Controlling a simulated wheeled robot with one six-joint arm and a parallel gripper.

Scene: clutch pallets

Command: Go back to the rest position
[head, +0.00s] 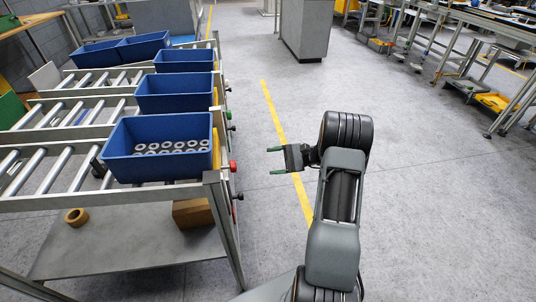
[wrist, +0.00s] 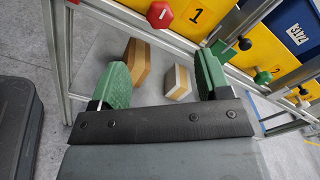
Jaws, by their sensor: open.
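My gripper (head: 277,160) is open and empty in the head view. It is held out to the left of my arm, over the floor and the yellow line, apart from the roller rack. In the wrist view its two green fingers stand wide apart (wrist: 158,82) with nothing between them. The nearest blue bin (head: 157,165) stands on the rack to the left of my gripper and holds several pale metal rings.
A roller rack (head: 102,199) with more blue bins (head: 175,92) fills the left. Red knob (wrist: 159,15) and yellow panels show close ahead in the wrist view. Boxes (head: 193,212) lie on its lower shelf. A grey cabinet (head: 306,28) stands at the back; the middle floor is clear.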

